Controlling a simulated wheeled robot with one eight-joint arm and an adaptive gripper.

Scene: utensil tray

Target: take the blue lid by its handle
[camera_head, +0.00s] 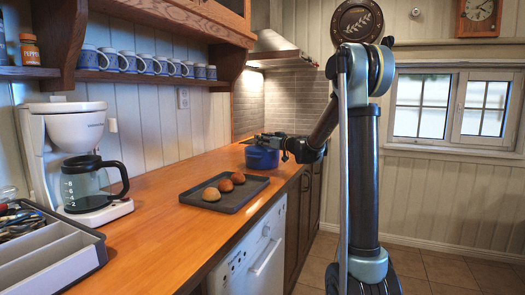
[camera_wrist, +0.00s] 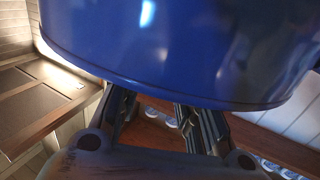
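The blue pot (camera_head: 262,158) stands at the far end of the wooden counter. My gripper (camera_head: 268,138) reaches leftward across its top, so the lid and its handle cannot be made out in the head view. In the wrist view a large glossy blue surface (camera_wrist: 170,50) with a curved rim fills the upper half; I cannot tell how much is lid and how much is pot. My gripper's two dark fingers (camera_wrist: 155,105) stand apart there and run behind that rim. Their tips and any handle between them are hidden.
A dark tray (camera_head: 240,200) with three buns lies nearer on the counter. A coffee maker (camera_head: 85,160) and a utensil tray (camera_head: 60,255) are at the left. Mugs line a shelf (camera_head: 150,79) above. The counter between coffee maker and bun tray is clear.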

